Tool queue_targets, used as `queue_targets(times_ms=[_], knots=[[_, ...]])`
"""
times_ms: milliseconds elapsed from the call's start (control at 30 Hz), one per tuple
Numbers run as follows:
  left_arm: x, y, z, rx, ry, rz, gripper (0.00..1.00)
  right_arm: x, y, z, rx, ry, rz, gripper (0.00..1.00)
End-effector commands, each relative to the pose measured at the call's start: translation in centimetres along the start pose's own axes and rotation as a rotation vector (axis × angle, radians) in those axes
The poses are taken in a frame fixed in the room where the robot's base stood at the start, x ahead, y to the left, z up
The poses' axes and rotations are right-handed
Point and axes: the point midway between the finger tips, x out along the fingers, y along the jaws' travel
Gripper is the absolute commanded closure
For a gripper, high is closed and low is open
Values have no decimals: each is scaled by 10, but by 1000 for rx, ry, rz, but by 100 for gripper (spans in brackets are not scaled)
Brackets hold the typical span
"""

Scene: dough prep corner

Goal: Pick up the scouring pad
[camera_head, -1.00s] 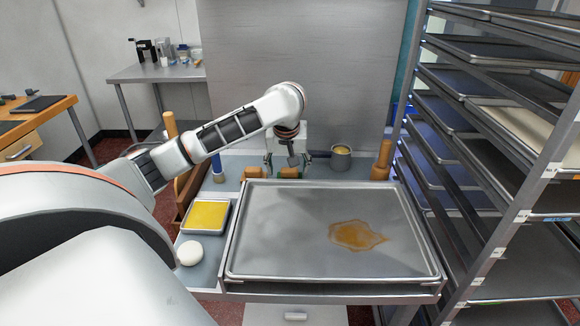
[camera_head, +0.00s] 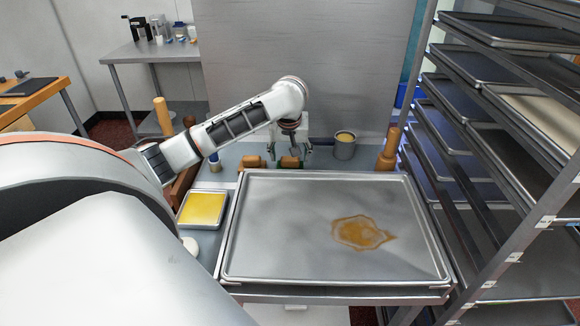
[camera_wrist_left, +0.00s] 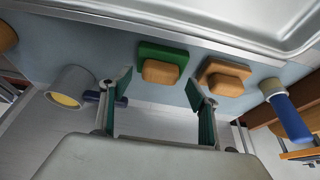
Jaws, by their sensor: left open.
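The scouring pad (camera_wrist_left: 160,52) is green with a tan block on top. It lies on the grey-blue counter, between the baking tray and my left gripper in the left wrist view. In the head view the pad (camera_head: 290,162) sits just behind the tray's far edge, partly hidden. My left gripper (camera_wrist_left: 158,90) is open and empty, and its two fingertips point toward the pad, one to each side. In the head view the left gripper (camera_head: 290,152) is over the pad. Contact with it cannot be told. My right gripper is not in view.
A brown block-like item (camera_wrist_left: 224,77) lies close beside the pad. The large tray (camera_head: 270,250) with a brown stain fills the front. A tall rack (camera_head: 475,170) stands right.

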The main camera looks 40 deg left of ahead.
Motion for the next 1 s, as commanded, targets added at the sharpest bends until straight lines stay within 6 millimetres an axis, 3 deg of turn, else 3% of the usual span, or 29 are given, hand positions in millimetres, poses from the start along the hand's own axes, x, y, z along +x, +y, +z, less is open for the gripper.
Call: queue_targets(times_ms=[200,433,467,600,633,1000], knots=[[23,0,0,-2,-1,0,39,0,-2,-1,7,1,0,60],[24,0,0,-2,1,0,39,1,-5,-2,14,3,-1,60],[24,0,0,-2,1,0,42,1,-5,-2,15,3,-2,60],[24,0,0,-1,0,0,78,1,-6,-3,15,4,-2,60],[24,0,0,-1,0,0,82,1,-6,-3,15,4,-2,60],[23,0,0,-1,-2,0,82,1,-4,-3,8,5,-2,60]])
